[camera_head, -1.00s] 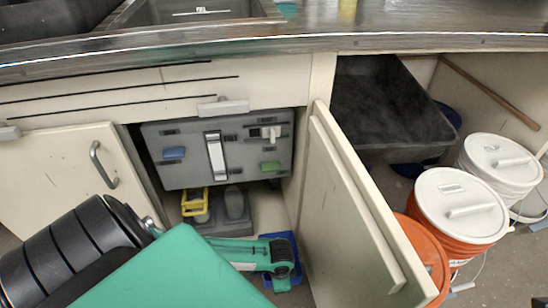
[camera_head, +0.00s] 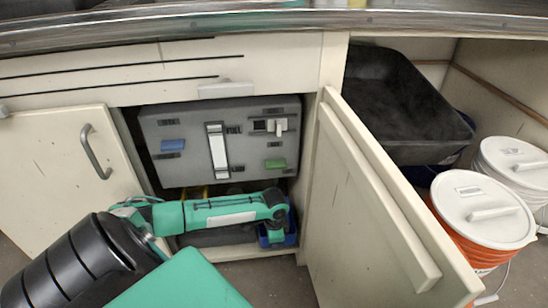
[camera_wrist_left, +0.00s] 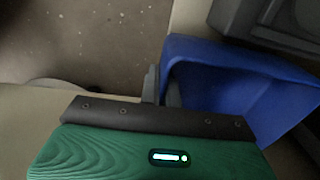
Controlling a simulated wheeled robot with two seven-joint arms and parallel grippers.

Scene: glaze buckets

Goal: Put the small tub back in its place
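The small tub is blue. In the head view its blue side (camera_head: 264,238) shows at the right end of the low cabinet shelf, partly hidden by my green left gripper (camera_head: 277,222). In the left wrist view the blue tub (camera_wrist_left: 235,85) lies at the right, its open side towards the camera. The gripper's grey fingers (camera_wrist_left: 160,88) are closed at the tub's left wall. Whether the tub's base touches the shelf is hidden. My right gripper is not in view.
A grey panel (camera_head: 180,120) hangs above the shelf (camera_head: 232,252). The open cabinet door (camera_head: 350,215) stands close on the right. Another door (camera_head: 50,165) is at the left. White-lidded buckets (camera_head: 485,205) and a black basin (camera_head: 400,105) are beyond on the right.

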